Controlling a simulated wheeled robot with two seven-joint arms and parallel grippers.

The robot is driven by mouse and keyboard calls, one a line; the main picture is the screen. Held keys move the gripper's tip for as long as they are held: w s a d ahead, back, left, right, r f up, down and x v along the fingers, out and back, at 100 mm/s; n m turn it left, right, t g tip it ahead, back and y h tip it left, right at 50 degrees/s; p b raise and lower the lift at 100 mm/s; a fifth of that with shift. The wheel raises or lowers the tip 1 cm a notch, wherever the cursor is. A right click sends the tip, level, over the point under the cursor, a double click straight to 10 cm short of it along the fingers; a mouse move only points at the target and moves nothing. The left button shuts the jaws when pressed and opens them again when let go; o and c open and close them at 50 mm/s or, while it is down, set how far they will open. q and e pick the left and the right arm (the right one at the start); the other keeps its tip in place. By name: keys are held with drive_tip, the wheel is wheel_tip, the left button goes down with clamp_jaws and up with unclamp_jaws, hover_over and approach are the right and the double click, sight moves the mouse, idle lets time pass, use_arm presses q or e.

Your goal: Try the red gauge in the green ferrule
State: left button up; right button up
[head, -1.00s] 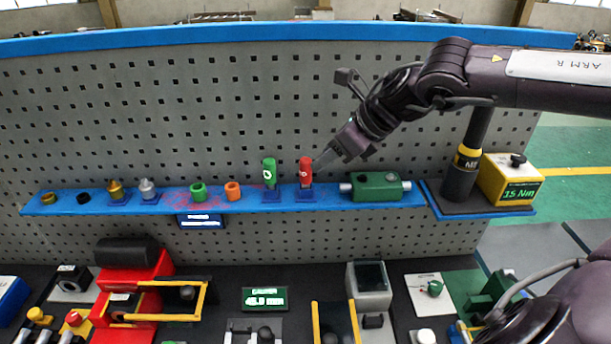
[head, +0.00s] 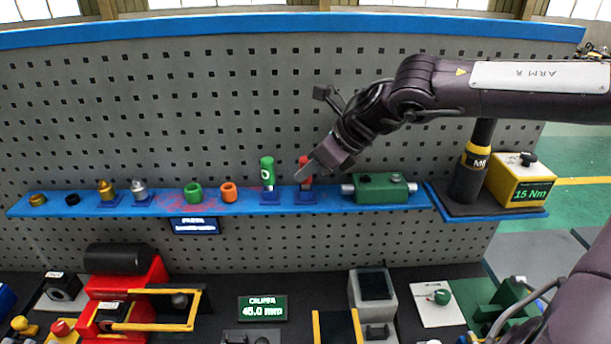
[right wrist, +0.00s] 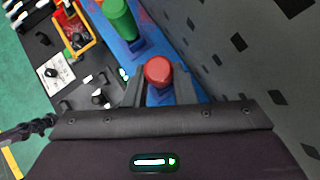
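The red gauge (head: 304,161) stands upright in a blue holder on the blue shelf. In the right wrist view the gauge's round red top (right wrist: 158,71) lies between the two spread fingers (right wrist: 158,91); a firm grip is not visible. The green ferrule (head: 194,193), a short ring, sits on the shelf further left, next to an orange ring. My left gripper is not in view.
A green gauge (head: 267,171) stands just left of the red one and also shows in the right wrist view (right wrist: 120,19). An orange ring (head: 229,191) lies between it and the ferrule. A green block (head: 379,188) is to the right. The pegboard (head: 220,100) rises behind.

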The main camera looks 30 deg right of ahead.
clamp_jaws()
drive_tip(key=shift+r+p, duration=1.5)
drive_tip(key=shift+r, duration=1.25)
